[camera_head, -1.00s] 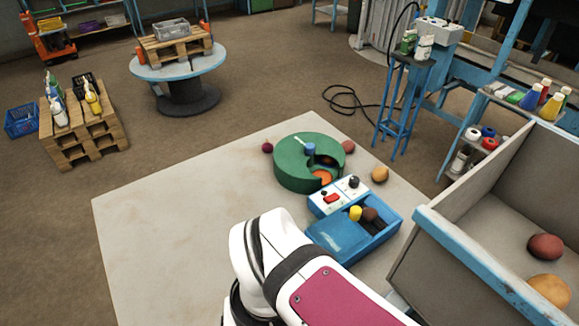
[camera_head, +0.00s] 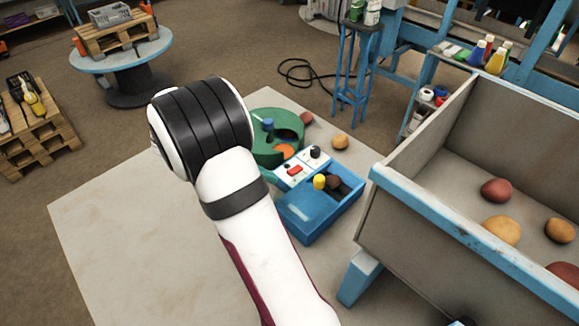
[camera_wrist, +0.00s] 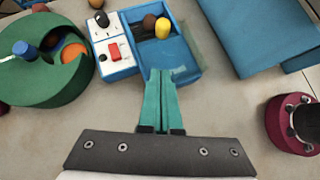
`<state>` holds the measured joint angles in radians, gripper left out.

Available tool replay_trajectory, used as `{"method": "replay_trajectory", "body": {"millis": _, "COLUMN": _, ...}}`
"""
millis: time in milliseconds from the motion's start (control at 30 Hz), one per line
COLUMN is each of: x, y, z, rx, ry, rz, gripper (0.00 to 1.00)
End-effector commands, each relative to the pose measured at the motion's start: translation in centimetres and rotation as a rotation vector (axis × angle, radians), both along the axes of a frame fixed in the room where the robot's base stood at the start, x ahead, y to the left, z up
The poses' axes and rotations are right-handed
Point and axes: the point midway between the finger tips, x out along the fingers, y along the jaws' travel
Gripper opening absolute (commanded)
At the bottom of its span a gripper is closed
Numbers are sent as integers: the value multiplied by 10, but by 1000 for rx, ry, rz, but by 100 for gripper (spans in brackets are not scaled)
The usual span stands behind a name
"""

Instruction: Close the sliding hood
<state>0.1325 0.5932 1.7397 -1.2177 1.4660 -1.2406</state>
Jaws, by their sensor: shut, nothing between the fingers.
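A blue box (camera_head: 318,212) stands on the pale floor slab, joined to a white panel (camera_head: 295,170) with a red switch and a black knob. A flat blue cover (camera_head: 298,208), which looks like the sliding hood, lies over part of it. Contact cannot be told.
A green round housing (camera_head: 275,135) with a blue knob and an orange piece in its opening stands beside the panel. A large grey bin (camera_head: 420,215) with a blue rim stands to the right, holding several lumps. An orange-brown lump (camera_head: 340,142) lies behind the box. The slab's left part is clear.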

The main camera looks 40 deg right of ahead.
Motion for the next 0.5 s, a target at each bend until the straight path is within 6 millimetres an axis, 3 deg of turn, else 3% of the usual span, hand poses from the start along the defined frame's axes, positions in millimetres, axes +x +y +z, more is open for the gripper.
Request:
{"method": "replay_trajectory", "body": {"millis": 300, "x": -23, "y": -44, "z": -50, "rx": 2, "ry": 2, "rz": -4, "gripper": 0}}
{"method": "replay_trajectory", "body": {"millis": 500, "x": -36, "y": -71, "z": -49, "rx": 2, "ry": -2, "rz": -5, "gripper": 0}}
